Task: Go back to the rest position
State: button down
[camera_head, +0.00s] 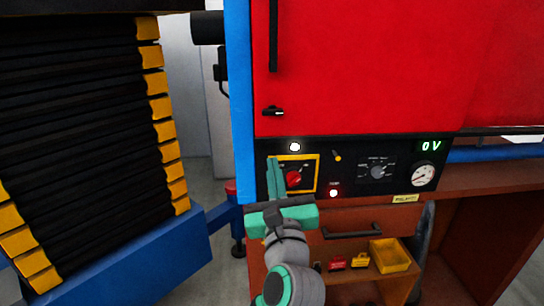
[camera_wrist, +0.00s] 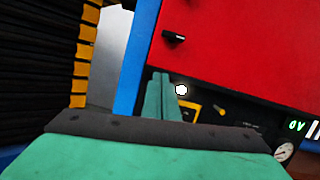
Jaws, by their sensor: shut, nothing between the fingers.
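My gripper (camera_head: 275,172) is in front of the black control panel (camera_head: 345,168), with its green fingers pointing up. The fingers are together and hold nothing. In the head view they partly cover the left side of a yellow-framed red rotary switch (camera_head: 294,179). In the wrist view the closed fingers (camera_wrist: 160,92) stand beside a lit white lamp (camera_wrist: 181,90) and hide part of the panel. I cannot tell how far the fingertips are from the panel.
A red cabinet door (camera_head: 370,70) with a black handle is above the panel. The display (camera_head: 431,146) reads 0 V beside a round gauge (camera_head: 423,175). Below are a drawer and a shelf with a yellow bin (camera_head: 390,255). A black-and-yellow stack (camera_head: 90,130) on a blue frame stands left.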

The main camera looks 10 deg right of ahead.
jog(key=shift+s+f, duration=0.1)
jog(key=shift+s, duration=0.35)
jog(key=s+f+n+g, duration=0.1)
jog(key=s+f+n, duration=0.3)
jog(key=f+n, duration=0.45)
jog(key=s+a+f+n, duration=0.1)
jog(key=s+f+n, duration=0.2)
jog(key=f+n, duration=0.55)
jog(key=s+f+n+g, duration=0.1)
jog(key=s+f+n, duration=0.35)
jog(key=f, duration=0.75)
jog(key=s+a+f+n+g, duration=0.1)
jog(key=s+a+f+n, duration=0.2)
jog(key=s, duration=0.6)
jog(key=s+a+f+n+g+y, duration=0.1)
jog(key=s+a+f+n, duration=0.2)
jog(key=s+f+n, duration=0.3)
jog(key=s+a+f+n+g, duration=0.1)
jog(key=s+a+f+n, duration=0.2)
jog(key=s, duration=1.1)
notch_tip(320, 180, down, 2)
jog(key=shift+a+n, duration=0.35)
jog(key=shift+n, duration=0.5)
